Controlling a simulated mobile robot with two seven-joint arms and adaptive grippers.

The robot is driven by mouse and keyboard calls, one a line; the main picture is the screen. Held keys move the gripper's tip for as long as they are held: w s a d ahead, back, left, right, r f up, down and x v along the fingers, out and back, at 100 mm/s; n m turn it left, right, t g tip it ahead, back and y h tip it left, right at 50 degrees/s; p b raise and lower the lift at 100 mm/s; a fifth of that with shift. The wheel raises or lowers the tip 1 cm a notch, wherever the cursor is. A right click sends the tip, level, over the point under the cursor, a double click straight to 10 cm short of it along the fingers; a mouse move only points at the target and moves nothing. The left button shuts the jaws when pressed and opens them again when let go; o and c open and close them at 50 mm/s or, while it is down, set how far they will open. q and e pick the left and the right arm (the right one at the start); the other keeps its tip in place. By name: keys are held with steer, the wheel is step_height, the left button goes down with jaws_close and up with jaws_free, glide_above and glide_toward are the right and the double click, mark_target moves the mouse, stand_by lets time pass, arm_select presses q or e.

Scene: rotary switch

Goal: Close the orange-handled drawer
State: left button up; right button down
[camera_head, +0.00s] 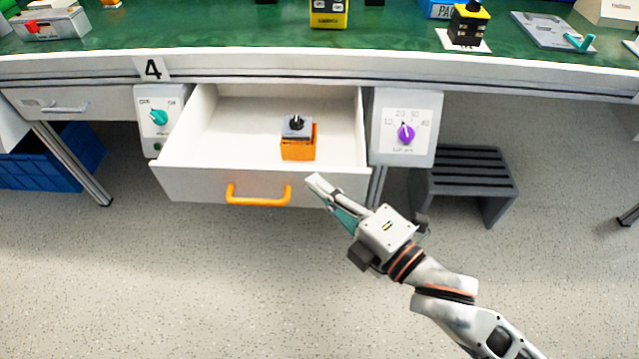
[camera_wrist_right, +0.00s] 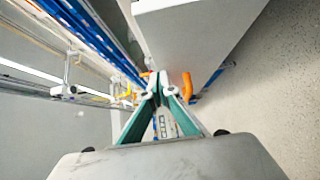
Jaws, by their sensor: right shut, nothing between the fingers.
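The white drawer (camera_head: 215,186) with an orange handle (camera_head: 258,196) stands pulled out from under the bench. Inside it sits an orange block with a grey top and black knob (camera_head: 298,145). My right gripper (camera_head: 316,181) is shut and empty, its tips near the right end of the drawer front; I cannot tell whether they touch it. In the right wrist view the shut fingertips (camera_wrist_right: 160,90) are close to the drawer front (camera_wrist_right: 190,40), with the orange handle (camera_wrist_right: 187,86) just beyond to the right. My left gripper is not in view.
A panel with a teal knob (camera_head: 159,117) is left of the drawer, and one with a purple knob (camera_head: 405,132) is right. A closed drawer (camera_head: 70,103) is farther left. A dark step stool (camera_head: 465,170) stands under the bench. The floor before the drawer is clear.

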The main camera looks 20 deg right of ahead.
steer(key=shift+w+d, duration=0.1)
steer(key=shift+w, duration=0.1)
arm_select(q)
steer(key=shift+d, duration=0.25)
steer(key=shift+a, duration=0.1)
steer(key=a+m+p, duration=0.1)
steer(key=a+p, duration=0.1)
steer(key=p, duration=0.1)
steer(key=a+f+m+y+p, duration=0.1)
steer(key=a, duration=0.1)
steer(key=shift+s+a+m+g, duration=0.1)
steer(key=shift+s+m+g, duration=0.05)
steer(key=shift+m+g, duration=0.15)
arm_select(e)
steer(key=w+d, duration=0.3)
steer(key=w, duration=0.7)
steer(key=w+d, duration=0.4)
steer(key=w, duration=0.7)
steer(key=shift+d, duration=0.2)
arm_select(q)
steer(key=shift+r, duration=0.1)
arm_select(e)
steer(key=shift+s, duration=0.15)
